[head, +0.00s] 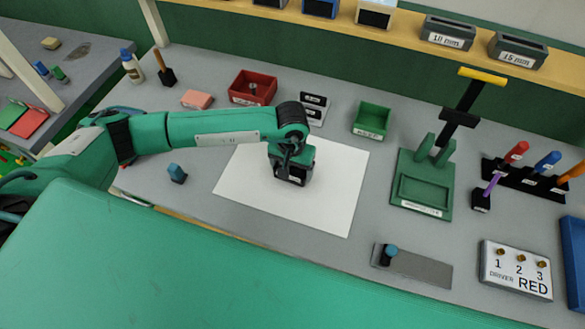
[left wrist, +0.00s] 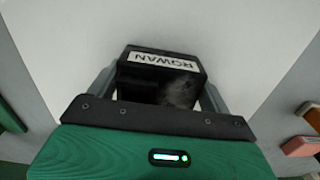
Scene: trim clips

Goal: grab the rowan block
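The rowan block (left wrist: 160,75) is a black block with a white ROWAN label, seen in the left wrist view. In the head view the block (head: 290,174) is over the white sheet (head: 335,190), partly hidden under my left gripper (head: 291,168). In the left wrist view the fingers of my left gripper (left wrist: 162,92) lie along both sides of the block, with no gap showing, so it looks shut on it. I cannot tell whether the block touches the sheet. My right gripper is not in view.
Around the sheet stand a red bin (head: 252,88), a green bin (head: 371,121), a green stand (head: 422,190) and a small blue-topped block (head: 177,173). A grey plate (head: 420,268) and a numbered driver panel (head: 516,270) are at the front right. The sheet's right part is bare.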

